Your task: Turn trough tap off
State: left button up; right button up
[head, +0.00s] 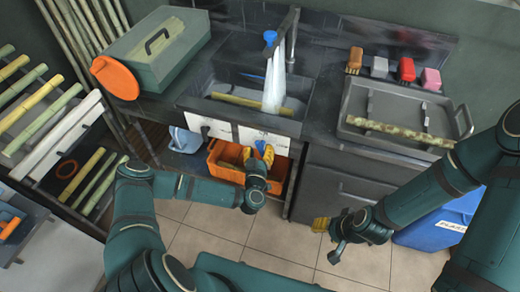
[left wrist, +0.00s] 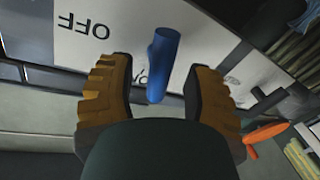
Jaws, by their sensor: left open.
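The trough (head: 205,100) is a dark sink in the counter, and a pale stream of water (head: 273,80) falls into it from the spout (head: 291,45). A blue tap handle (head: 260,146) sits on the white panel at the trough's front. My left gripper (head: 260,156) is right at this handle. In the left wrist view, the blue handle (left wrist: 162,65) stands between the two open fingers of my left gripper (left wrist: 160,95), with gaps at both sides. The panel behind it reads "OFF" (left wrist: 83,25), upside down. My right gripper (head: 328,226) hangs low over the floor; its opening is unclear.
A second blue knob (head: 270,37) is on the spout. A cane lies across the trough. An orange crate (head: 225,160) stands below my left gripper. A grey tray (head: 355,100) with tools and cane is at right, near a blue bin (head: 430,230).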

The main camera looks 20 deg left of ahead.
pick_arm(q)
jog(key=shift+w+a, duration=0.1)
jog(key=shift+w, duration=0.55)
grip_shut()
